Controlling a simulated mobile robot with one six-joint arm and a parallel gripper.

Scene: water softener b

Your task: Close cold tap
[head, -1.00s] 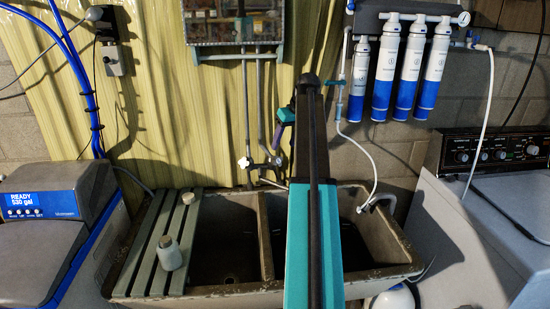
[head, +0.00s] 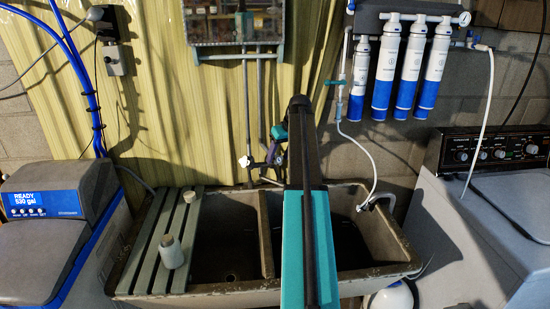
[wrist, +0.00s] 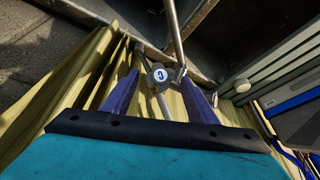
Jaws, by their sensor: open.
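The cold tap's handle (wrist: 159,75), marked with a C on a blue and white disc, shows in the wrist view near the faucet's metal pipes. My gripper (wrist: 159,79) is open, with one purple finger on either side of the handle. The fingertips are about level with the handle; I cannot tell whether they touch it. In the head view my gripper (head: 273,156) is at the faucet above the sink, and it and my arm mostly hide the cold tap.
A two-basin sink (head: 232,292) lies below the faucet, with a slatted board (head: 148,240) over its left part. A yellow curtain (head: 190,120) hangs behind. Blue and white filters (head: 388,70) hang on the right. A water softener (head: 50,220) stands on the left.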

